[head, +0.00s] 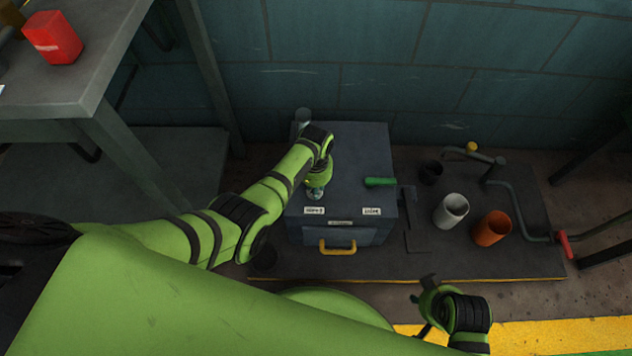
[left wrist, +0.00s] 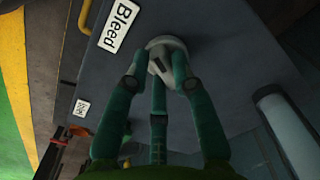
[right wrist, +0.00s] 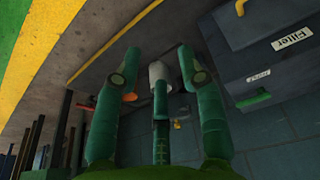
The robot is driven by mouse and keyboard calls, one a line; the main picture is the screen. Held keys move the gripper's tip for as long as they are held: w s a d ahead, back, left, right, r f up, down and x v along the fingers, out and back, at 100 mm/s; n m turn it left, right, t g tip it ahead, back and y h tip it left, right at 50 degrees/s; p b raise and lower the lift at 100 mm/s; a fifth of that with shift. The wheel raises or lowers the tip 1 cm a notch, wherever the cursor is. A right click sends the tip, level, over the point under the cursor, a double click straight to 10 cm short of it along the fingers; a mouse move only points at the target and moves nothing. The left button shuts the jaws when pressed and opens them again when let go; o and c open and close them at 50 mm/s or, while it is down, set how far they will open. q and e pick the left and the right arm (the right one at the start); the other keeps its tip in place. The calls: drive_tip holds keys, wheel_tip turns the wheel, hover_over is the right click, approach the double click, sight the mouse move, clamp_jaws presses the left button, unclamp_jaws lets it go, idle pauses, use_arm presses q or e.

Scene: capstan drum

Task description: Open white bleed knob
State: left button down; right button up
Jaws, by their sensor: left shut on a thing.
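The white bleed knob (left wrist: 166,58) sits on top of the dark grey box (head: 357,150), beside a white label reading "Bleed" (left wrist: 116,27). My left gripper (left wrist: 162,66) points down at the knob, with its fingers closed around it. In the head view the left gripper (head: 317,190) is at the left part of the box top and hides most of the knob. My right gripper (right wrist: 155,66) is open and empty, with fingers spread, in front of the platform. In the head view the right gripper (head: 428,292) is at the lower right.
A green handle (head: 380,182) lies on the box top, and a yellow handle (head: 337,247) is on its front. White (head: 451,209) and orange (head: 491,229) cylinders stand to the right, near a red-handled pipe (head: 564,244). A table with a red container (head: 52,38) stands upper left.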

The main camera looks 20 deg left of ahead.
use_arm(q)
drive_tip(key=m+p, duration=0.1)
drive_tip(key=m, duration=0.1)
drive_tip(key=shift+a+r+m, duration=0.1)
drive_tip(key=shift+a+m, duration=0.05)
drive_tip(key=shift+m, duration=0.25)
drive_tip(key=m, duration=0.2)
drive_tip(key=shift+s+m+p, duration=0.1)
drive_tip(key=shift+m+p, duration=0.3)
drive_tip(key=m, duration=0.3)
drive_tip(key=shift+a, duration=0.15)
drive_tip(key=shift+m+p, duration=0.3)
drive_tip(key=shift+m, duration=1.5)
use_arm(e)
wheel_tip(320, 180, down, 7)
drive_tip(key=s, duration=0.2)
drive_tip(key=shift+r+g, duration=0.15)
drive_tip(key=shift+g, duration=0.15)
drive_tip(key=shift+s+d, duration=0.1)
drive_tip(key=shift+s, duration=0.1)
use_arm(q)
drive_tip(key=c, duration=1)
unclamp_jaws()
drive_tip(key=shift+c, duration=0.2)
use_arm(e)
drive_tip(key=shift+w, duration=0.1)
